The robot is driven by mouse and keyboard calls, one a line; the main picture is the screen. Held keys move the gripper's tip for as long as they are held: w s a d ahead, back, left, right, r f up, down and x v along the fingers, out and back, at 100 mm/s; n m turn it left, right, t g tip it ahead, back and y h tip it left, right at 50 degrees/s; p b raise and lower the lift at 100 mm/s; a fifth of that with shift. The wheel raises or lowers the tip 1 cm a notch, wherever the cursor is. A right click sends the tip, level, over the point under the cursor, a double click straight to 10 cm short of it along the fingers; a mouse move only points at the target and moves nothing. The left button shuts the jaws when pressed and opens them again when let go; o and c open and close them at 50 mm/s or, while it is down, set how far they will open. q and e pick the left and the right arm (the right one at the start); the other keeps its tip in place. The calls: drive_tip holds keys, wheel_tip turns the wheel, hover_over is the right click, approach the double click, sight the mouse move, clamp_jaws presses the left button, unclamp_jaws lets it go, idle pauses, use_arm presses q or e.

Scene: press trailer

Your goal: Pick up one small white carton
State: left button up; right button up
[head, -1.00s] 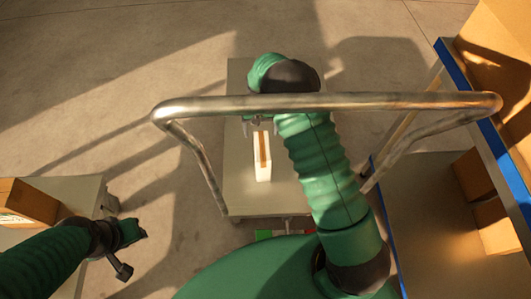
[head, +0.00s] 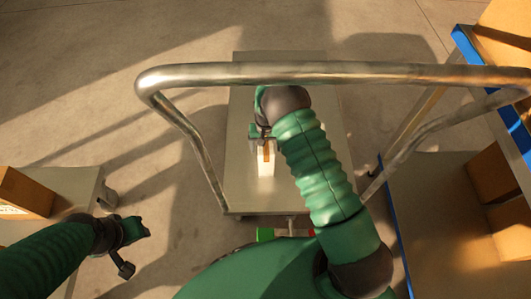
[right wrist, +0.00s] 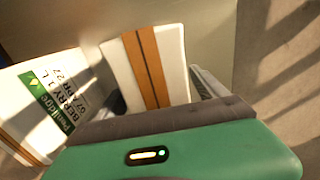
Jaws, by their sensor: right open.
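A small white carton (head: 266,168) with a brown stripe stands on the grey trolley deck (head: 236,190) in the head view. A second white carton (right wrist: 45,95) with a green label and black print stands at the left there. I cannot make it out in the head view. My right gripper (head: 262,134) is open at the far end of the carton; its arm hides part of the deck. My left gripper (head: 128,246) hangs empty at the left, away from the cartons.
A metal push handle (head: 330,74) arches across, above my right arm. A blue-edged rack (head: 505,120) with brown boxes (head: 490,172) stands at the right. A brown box (head: 25,193) lies on a grey surface at the left. Bare floor lies beyond.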

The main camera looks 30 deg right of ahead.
drive_tip(key=shift+r, duration=0.1)
clamp_jaws()
drive_tip(key=shift+r, duration=0.1)
idle(0.5)
